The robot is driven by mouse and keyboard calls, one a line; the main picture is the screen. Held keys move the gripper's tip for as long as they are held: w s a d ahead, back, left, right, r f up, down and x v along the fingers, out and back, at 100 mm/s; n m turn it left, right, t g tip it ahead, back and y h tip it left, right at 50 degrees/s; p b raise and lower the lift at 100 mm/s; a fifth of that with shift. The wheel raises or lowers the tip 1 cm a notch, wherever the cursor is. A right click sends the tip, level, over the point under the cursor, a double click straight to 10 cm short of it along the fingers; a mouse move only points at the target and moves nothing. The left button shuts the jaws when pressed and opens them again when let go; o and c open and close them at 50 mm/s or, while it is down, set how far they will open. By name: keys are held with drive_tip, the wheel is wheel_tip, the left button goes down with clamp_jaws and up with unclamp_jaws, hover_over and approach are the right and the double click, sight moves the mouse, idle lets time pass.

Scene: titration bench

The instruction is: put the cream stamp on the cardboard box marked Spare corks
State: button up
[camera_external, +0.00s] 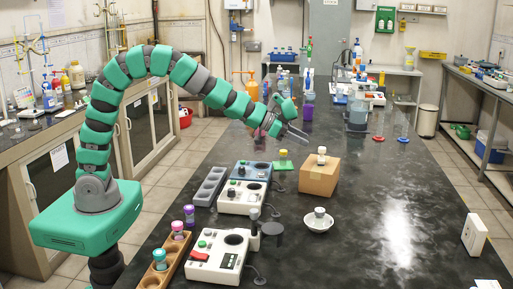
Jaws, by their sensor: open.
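The cardboard box (319,179) stands on the dark bench right of the small machines; I cannot read any marking on it. A small stamp-like object with a cream top (321,155) stands upright on top of the box and looks like the cream stamp. A similar small pale-topped object (320,212) sits in a white dish (319,224) in front of the box. My gripper (303,134) is open and empty. In the picture it is above and a little left of the box, apart from the cream-topped object.
A small yellow-topped object (283,153) stands on a green pad (282,166) left of the box. Machines (215,254), a grey tray (209,186) and a wooden rack (166,263) line the left side. The bench right of the box is mostly clear, with a white block (474,234) at its edge.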

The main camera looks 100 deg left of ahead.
drive_tip(key=shift+v, duration=0.9)
drive_tip(key=s+d+r+t+y, duration=0.1)
drive_tip(key=s+d+r, duration=0.2)
drive_tip(key=r, duration=0.9)
drive_tip(key=s+d+r+t+y, duration=0.1)
drive_tip(key=s+d+r, duration=0.15)
drive_tip(key=r, duration=1.05)
drive_tip(key=s+d+r+h, duration=0.1)
drive_tip(key=s+d+r, duration=0.4)
drive_tip(key=s+r, duration=0.2)
drive_tip(key=s+d+r+h, duration=0.2)
drive_tip(key=s+d+r, duration=0.3)
drive_tip(key=s+r, duration=0.3)
drive_tip(key=shift+s+d+m+t, duration=0.3)
drive_tip(key=shift+s+d+m, duration=0.1)
drive_tip(key=shift+s, duration=0.6)
drive_tip(key=shift+r, duration=0.1)
